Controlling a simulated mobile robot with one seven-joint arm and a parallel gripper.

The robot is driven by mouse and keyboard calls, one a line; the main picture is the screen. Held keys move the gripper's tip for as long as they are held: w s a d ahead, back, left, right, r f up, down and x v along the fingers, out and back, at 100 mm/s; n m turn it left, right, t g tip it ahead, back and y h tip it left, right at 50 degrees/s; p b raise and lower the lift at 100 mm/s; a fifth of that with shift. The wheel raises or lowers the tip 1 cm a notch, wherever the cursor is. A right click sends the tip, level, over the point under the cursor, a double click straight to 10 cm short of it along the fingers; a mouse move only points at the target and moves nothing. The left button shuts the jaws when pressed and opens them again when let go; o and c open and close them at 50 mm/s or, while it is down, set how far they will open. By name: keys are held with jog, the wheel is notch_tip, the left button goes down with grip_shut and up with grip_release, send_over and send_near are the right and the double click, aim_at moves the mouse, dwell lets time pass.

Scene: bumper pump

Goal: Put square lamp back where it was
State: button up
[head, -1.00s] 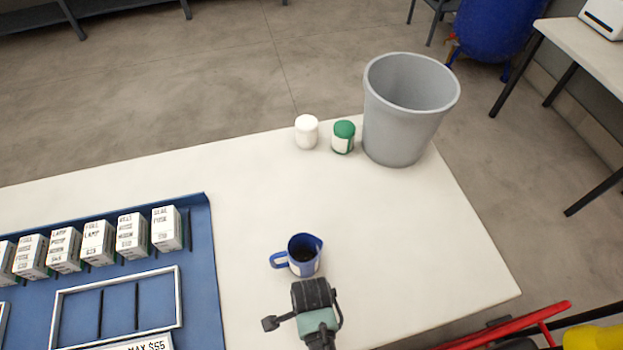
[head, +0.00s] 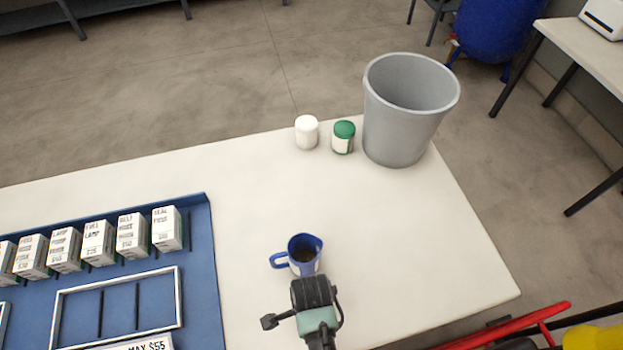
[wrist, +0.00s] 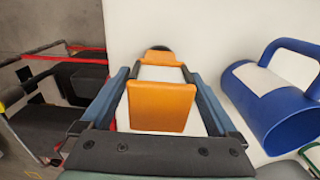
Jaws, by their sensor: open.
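In the wrist view, an orange square block with a white part (wrist: 160,107), which looks like the square lamp, sits on the white table between my gripper's two fingers. My gripper (wrist: 160,85) is open, with one finger on each side of it; contact with the fingers cannot be told. In the head view, my gripper (head: 315,295) is low over the table just in front of the blue mug, and it hides the lamp. A blue tray (head: 207,260) lies to the left, with a silver-framed area (head: 178,298) in it.
The blue mug (head: 305,252) stands close beyond my gripper; in the wrist view it (wrist: 290,125) is to the right. Several white boxes (head: 130,238) line the tray. A white jar (head: 307,132), a green-lidded jar (head: 343,137) and a grey bin (head: 405,115) stand at the back. The right table area is clear.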

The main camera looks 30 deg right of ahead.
notch_tip(320, 180, up, 11)
jog(key=shift+f, duration=0.2)
jog(key=w+d+r+n+t+h, duration=0.15)
jog(key=w+r+n+t, duration=0.5)
jog(key=w+r, duration=1)
jog(key=w+a+r+n+t, duration=0.1)
jog(key=w+r+n+t, duration=0.15)
jog(key=r, duration=0.45)
jog(key=w+a+r+n+t, duration=0.1)
jog(key=w+r+t, duration=0.3)
jog(key=r, duration=0.3)
jog(key=s+a+r+n+t, duration=0.2)
jog(key=r+n+t, duration=0.15)
jog(key=r, duration=0.65)
jog(key=s+a+r+n+t, duration=0.1)
jog(key=a+r+n+t, duration=0.2)
jog(key=r, duration=0.8)
jog(key=s+a+r+n+t, duration=0.2)
jog(key=r+t, duration=0.2)
jog(key=r, duration=0.6)
jog(key=s+a+r+n+t+y, duration=0.1)
jog(key=s+a+r+n+t, duration=0.1)
jog(key=s+r+t, duration=0.2)
jog(key=s+r, duration=0.3)
jog(key=r, duration=0.1)
jog(key=shift+r+n, duration=0.2)
jog(key=shift+n, duration=0.15)
jog(key=shift+s+y, duration=0.1)
jog(key=shift+y, duration=0.15)
